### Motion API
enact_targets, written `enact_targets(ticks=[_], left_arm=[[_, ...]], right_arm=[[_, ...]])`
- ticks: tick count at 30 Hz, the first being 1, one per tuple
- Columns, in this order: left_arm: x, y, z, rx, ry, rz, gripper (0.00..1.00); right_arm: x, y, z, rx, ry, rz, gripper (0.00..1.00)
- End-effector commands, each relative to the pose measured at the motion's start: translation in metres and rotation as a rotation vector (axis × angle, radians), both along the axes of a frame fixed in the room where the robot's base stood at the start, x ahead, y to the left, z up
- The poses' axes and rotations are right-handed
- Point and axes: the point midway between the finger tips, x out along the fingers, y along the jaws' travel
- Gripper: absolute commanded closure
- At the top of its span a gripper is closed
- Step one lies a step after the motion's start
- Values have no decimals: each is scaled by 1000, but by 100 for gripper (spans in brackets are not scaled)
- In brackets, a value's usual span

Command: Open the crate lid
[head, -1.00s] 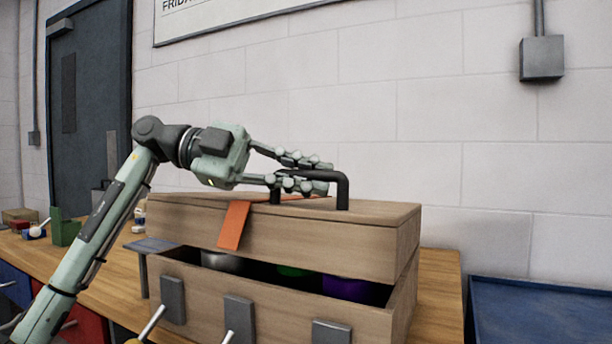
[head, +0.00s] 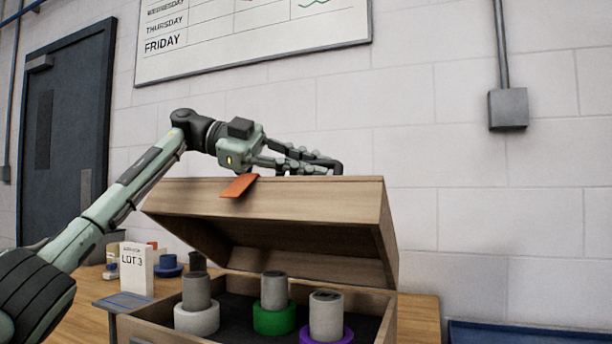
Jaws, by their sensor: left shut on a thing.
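The wooden crate lid (head: 280,200) is tilted up at its front, well above the crate (head: 383,322), so the inside shows. Its back edge is low and hidden behind the lid and side. An orange tag (head: 239,185) hangs over the lid's front edge. My left gripper (head: 325,165) is shut on the dark lid handle (head: 338,168) on top of the lid. The handle is partly hidden by the fingers and the lid's edge. My right gripper is not in view.
Inside the crate stand grey cylinders with a white (head: 197,319), a green (head: 274,318) and a purple (head: 328,335) ring. A "LOT 3" card (head: 137,268) and blue item (head: 168,266) stand on the bench left. A blue surface (head: 530,333) lies at right. The wall is behind.

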Motion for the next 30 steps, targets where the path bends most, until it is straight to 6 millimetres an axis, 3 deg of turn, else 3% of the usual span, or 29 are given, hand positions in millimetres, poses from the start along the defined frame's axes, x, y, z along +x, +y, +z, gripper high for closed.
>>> enact_targets(ticks=[16, 17, 22, 30], left_arm=[[6, -1, 3, 0, 0, 1, 100], [6, -1, 3, 0, 0, 1, 86], [6, -1, 3, 0, 0, 1, 66], [5, -1, 3, 0, 0, 1, 66]], right_arm=[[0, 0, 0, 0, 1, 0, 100], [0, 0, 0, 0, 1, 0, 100], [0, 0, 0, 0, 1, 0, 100], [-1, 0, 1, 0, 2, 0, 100]])
